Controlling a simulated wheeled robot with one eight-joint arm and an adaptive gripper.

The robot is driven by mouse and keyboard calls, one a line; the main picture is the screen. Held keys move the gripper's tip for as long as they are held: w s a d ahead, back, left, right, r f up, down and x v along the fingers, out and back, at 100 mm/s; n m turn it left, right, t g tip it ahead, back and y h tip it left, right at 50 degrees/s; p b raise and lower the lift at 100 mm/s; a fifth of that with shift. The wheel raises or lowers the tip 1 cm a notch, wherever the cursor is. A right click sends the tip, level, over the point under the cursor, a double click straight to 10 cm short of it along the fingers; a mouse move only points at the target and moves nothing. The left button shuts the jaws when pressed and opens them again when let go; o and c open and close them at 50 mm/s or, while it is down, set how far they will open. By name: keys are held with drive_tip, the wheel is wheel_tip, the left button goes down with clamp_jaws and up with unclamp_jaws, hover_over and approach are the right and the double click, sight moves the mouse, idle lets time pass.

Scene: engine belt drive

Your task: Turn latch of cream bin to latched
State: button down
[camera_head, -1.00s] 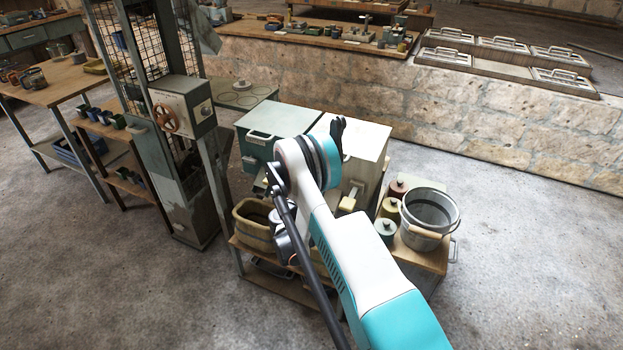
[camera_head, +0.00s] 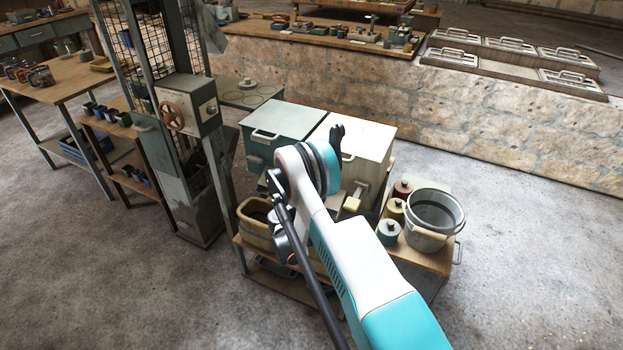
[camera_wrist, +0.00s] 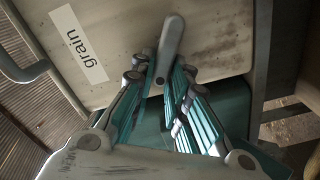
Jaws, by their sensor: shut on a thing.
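The cream bin (camera_head: 368,137) stands beside a green bin, its lid closed. In the wrist view its cream front (camera_wrist: 222,35) fills the upper part and bears a white "grain" label (camera_wrist: 78,43). A grey lever-like latch (camera_wrist: 171,42) stands out from that front, tilted slightly off upright in the picture. My gripper (camera_wrist: 169,80) is shut on the latch's lower part, one finger on each side. The fingers hide part of the latch. In the head view my arm covers part of the bins, and I cannot make out the grip there.
The green bin (camera_head: 283,121) stands left of the cream bin. Several lidded jars and a metal bucket (camera_head: 431,216) stand close to the right. A yellowish tub (camera_head: 256,226) sits at the front left. A post with a red handwheel (camera_head: 171,116) stands further left. Floor at right is clear.

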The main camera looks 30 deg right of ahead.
drive_tip(key=n, duration=0.2)
drive_tip(key=f+n, duration=0.1)
drive_tip(key=n, duration=0.2)
drive_tip(key=shift+w+f+n, duration=0.1)
drive_tip(key=shift+f+n, duration=0.05)
drive_tip(key=shift+n, duration=0.15)
idle(0.4)
drive_tip(key=c, duration=1.6)
unclamp_jaws()
drive_tip(key=shift+a, duration=0.1)
drive_tip(key=v, duration=0.7)
drive_tip(key=shift+a, duration=0.1)
